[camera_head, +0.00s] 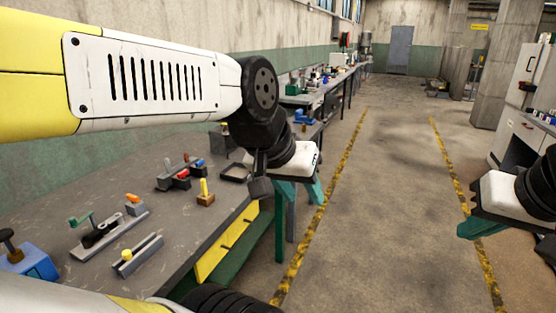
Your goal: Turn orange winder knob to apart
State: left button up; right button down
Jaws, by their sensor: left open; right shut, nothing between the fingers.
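A small orange knob (133,198) sits on a grey block on the workbench at the left; I take it for the orange winder knob. Its exact setting is too small to tell. My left gripper (298,191) has a white body and green fingers. It is open and empty, pointing down past the bench's right edge, well to the right of the knob. My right gripper (482,228) is at the right edge of the view, shut and empty, far from the bench. Part of it is cut off by the frame.
The grey workbench (185,238) also holds a green-handled crank device (100,232), a rail with a yellow knob (138,254), a blue box (30,263) and a yellow peg on a block (205,192). Open floor (370,220) lies to the right.

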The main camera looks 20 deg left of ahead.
aim_at(134, 199)
jog(key=u, duration=2.25)
